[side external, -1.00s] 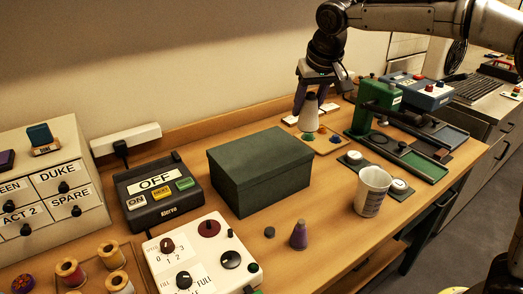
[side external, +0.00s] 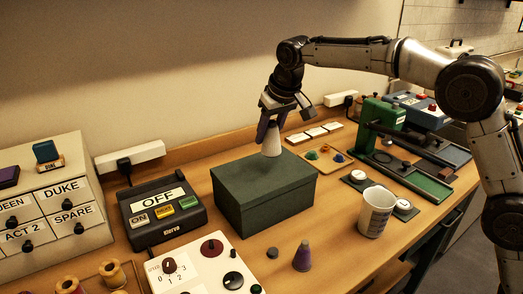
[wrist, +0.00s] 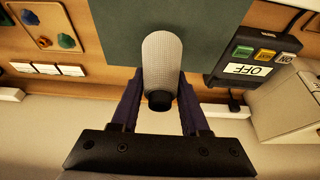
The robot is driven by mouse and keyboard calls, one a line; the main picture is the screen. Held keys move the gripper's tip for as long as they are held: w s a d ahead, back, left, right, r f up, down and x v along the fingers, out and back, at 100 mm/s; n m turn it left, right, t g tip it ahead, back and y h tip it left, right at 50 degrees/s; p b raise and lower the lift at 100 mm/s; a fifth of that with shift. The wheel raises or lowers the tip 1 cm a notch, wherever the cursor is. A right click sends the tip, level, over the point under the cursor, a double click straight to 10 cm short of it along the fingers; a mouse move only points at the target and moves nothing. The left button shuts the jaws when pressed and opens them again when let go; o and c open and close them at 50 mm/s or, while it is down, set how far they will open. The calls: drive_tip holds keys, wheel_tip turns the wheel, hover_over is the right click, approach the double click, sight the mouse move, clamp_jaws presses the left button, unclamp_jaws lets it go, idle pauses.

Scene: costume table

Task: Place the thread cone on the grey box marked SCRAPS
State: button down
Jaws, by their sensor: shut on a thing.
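The thread cone (side external: 271,142) is pale grey-white and upright, with its narrow end up. My gripper (side external: 271,124), with purple fingers, is shut on its upper part. The cone's base shows against the back part of the lid of a dark green-grey box (side external: 262,212); I cannot tell whether it touches. No SCRAPS lettering shows on the visible sides of this box. In the wrist view the cone (wrist: 163,52) stands between the fingers (wrist: 159,88), in front of the flat box lid (wrist: 225,20).
A control unit reading OFF (side external: 158,213) stands left of the box. White tiles (side external: 314,133) lie behind, and a green press (side external: 375,125) stands right.

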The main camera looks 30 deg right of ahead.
sight(271, 122)
drive_tip(key=shift+w+a+f, duration=0.15)
drive_tip(key=shift+w+f, duration=0.75)
drive_tip(key=shift+f, duration=0.15)
drive_tip(key=shift+s+x, duration=0.2)
drive_tip(key=shift+x, duration=0.8)
drive_tip(key=shift+s+x, duration=0.2)
drive_tip(key=shift+x, duration=0.8)
drive_tip(key=shift+f, duration=0.15)
drive_tip(key=shift+f, duration=0.15)
drive_tip(key=shift+c, duration=2)
unclamp_jaws()
drive_tip(key=shift+r, duration=0.4)
drive_tip(key=v, duration=1.1)
drive_tip(key=shift+s+r, duration=0.2)
drive_tip(key=shift+s, duration=0.05)
